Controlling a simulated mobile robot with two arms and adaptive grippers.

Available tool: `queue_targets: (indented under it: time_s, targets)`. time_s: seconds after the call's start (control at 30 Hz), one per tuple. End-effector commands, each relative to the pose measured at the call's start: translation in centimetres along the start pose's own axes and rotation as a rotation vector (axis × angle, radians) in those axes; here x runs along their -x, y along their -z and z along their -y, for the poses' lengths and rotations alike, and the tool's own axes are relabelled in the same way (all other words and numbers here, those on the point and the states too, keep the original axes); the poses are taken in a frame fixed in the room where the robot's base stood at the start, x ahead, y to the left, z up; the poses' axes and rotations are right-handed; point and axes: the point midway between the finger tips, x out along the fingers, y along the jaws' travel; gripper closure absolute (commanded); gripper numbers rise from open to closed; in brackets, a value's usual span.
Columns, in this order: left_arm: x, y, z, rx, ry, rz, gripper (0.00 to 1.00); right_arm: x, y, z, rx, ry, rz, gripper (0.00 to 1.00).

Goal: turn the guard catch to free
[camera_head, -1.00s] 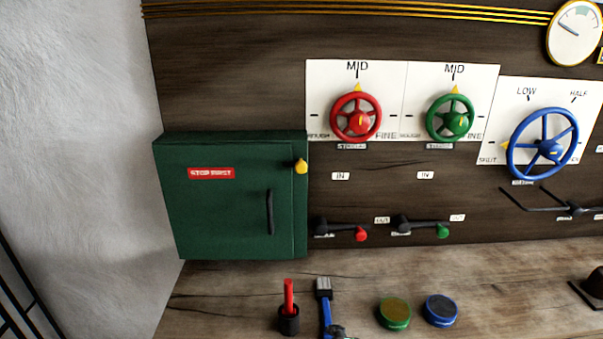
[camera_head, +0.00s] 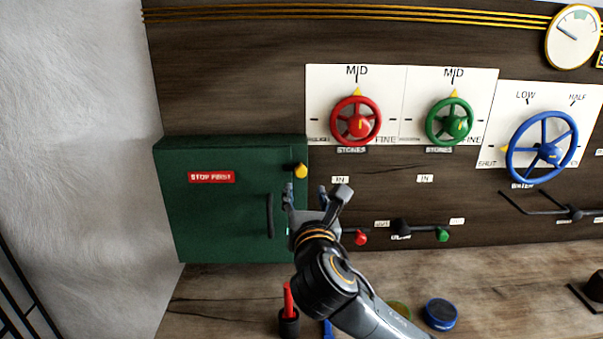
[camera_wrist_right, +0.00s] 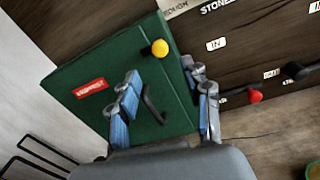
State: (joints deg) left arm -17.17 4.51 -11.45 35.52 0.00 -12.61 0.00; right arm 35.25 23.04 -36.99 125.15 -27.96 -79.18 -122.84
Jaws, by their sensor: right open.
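The guard is a dark green box (camera_head: 215,220) with a red "STOP FIRST" label and a dark vertical handle (camera_head: 270,215). Its catch is a small yellow knob (camera_head: 300,171) at the upper right edge of the box. The catch also shows in the right wrist view (camera_wrist_right: 160,47), beyond my fingers. My right gripper (camera_head: 315,190) is open and empty, just below and right of the catch, apart from it. In the wrist view its two blue-padded fingers (camera_wrist_right: 165,95) stand wide apart, with the catch ahead between them. My left gripper is not in view.
Red (camera_head: 356,121), green (camera_head: 450,121) and blue (camera_head: 541,146) handwheels are on the panel at right. Levers with red (camera_head: 361,238) and green (camera_head: 442,235) knobs sit below. A red-handled item in a cup (camera_head: 289,318) and a blue tin (camera_head: 441,314) stand on the bench.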

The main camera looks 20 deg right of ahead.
Motion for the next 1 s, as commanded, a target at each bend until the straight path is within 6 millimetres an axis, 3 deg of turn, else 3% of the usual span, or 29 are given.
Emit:
queue_targets:
  time_s: [0.2, 0.4, 0.6, 0.87, 0.9, 1.0]
  targets:
    - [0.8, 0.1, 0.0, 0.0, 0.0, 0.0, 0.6, -4.8, -0.1, 0.0, -0.003, 0.003, -0.002, 0.51]
    - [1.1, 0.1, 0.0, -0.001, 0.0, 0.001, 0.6, -7.8, -0.1, 0.0, -0.003, 0.001, -0.002, 0.51]
    - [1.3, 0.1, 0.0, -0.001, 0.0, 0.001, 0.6, -9.0, 0.0, 0.0, -0.005, 0.0, -0.001, 0.51]
    - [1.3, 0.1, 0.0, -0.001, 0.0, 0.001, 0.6, -9.2, 0.0, 0.0, -0.005, -0.001, -0.001, 0.51]
    - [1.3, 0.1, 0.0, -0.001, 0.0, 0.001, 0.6, -9.2, 0.0, 0.0, -0.005, -0.001, -0.001, 0.53]
    - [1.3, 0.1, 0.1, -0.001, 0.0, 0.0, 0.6, -9.2, 0.0, 0.0, -0.005, -0.001, -0.001, 0.74]
